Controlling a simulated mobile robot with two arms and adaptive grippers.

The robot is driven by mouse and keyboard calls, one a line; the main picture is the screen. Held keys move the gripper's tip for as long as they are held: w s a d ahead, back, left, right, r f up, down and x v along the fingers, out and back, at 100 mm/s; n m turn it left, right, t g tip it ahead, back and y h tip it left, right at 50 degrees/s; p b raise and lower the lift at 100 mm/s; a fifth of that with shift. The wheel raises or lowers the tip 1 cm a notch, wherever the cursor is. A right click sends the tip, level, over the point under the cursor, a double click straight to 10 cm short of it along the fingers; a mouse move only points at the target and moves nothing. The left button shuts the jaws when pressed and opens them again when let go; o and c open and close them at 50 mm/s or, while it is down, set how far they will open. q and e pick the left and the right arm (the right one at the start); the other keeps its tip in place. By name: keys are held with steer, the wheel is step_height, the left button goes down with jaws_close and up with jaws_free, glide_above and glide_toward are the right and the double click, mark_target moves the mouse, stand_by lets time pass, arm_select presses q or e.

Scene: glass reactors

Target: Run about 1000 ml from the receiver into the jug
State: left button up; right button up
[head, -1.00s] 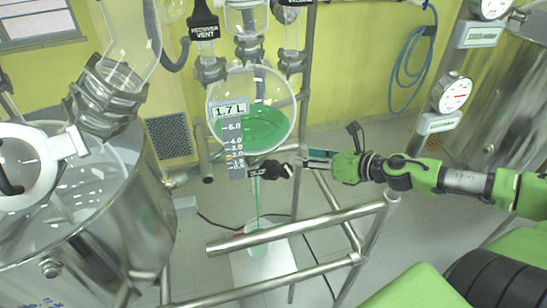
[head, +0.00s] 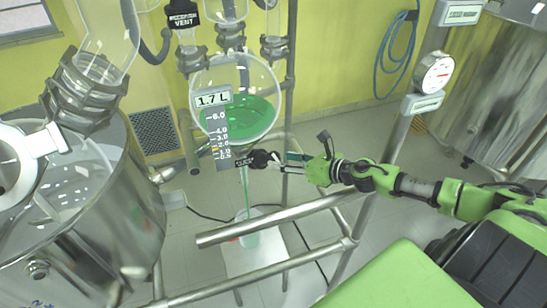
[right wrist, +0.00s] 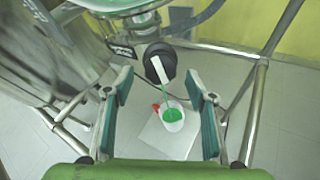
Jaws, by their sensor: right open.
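The receiver (head: 262,108) is a round glass vessel partly filled with green liquid. Its display (head: 212,99) reads 1.7 L. A black drain valve handle (head: 262,159) sits below it. A thin green stream (head: 246,190) falls from the outlet into the jug (head: 250,238) on the platform below. In the right wrist view the jug (right wrist: 172,122) is white with a red part and holds green liquid; its level cannot be read. My right gripper (head: 283,161) is open at the handle; in the right wrist view the black knob with its white lever (right wrist: 161,66) shows between its fingertips. My left gripper is out of view.
Metal frame rails (head: 290,222) cross in front of the jug, below my right arm. A large steel-walled vessel (head: 125,225) fills the left. A gauge post (head: 434,73) and a steel tank (head: 490,90) stand at the right. The white platform (head: 265,268) stands on the floor.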

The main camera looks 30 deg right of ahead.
mark_target(276, 158)
steer(key=p+x, duration=0.1)
steer(key=x, duration=0.2)
steer(key=shift+w+r, duration=0.1)
steer(key=shift+r, duration=0.05)
steer(key=shift+p+x, duration=0.4)
steer(key=shift+x, duration=0.55)
steer(key=shift+c, duration=0.4)
steer(key=c, duration=1)
